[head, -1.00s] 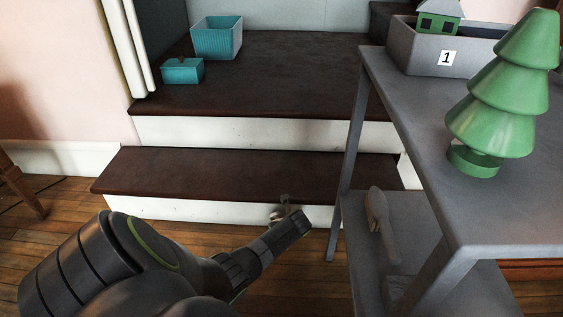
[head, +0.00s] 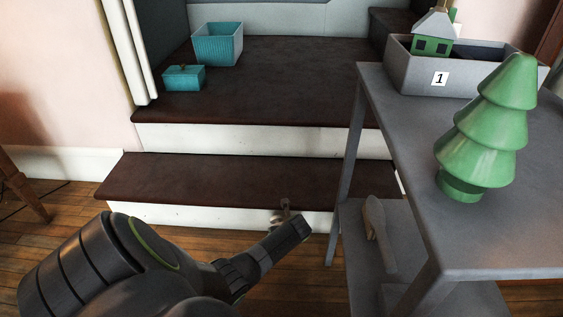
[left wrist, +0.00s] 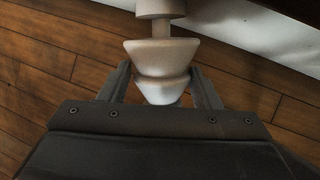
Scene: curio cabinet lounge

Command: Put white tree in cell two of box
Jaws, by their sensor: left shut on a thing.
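The white tree (left wrist: 161,52) shows in the left wrist view as a pale, tiered piece with a narrow trunk and round base. My left gripper (left wrist: 161,82) is shut on its tiers, one finger on each side, with the base pointing away from my wrist. In the head view my left gripper (head: 290,216) is low in front of the lower step, mostly hidden behind my arm. A small part of the pale tree (head: 279,217) shows there. The grey box (head: 408,76) stands on the grey table at the right, with a "1" label on its front. My right gripper is not in view.
A green tree (head: 482,140) stands on the grey table (head: 455,240) in front of the box. A green house (head: 432,42) sits in the box's left part. A brown brush-like object (head: 376,225) is on the lower shelf. Teal containers (head: 217,45) stand on the upper step.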

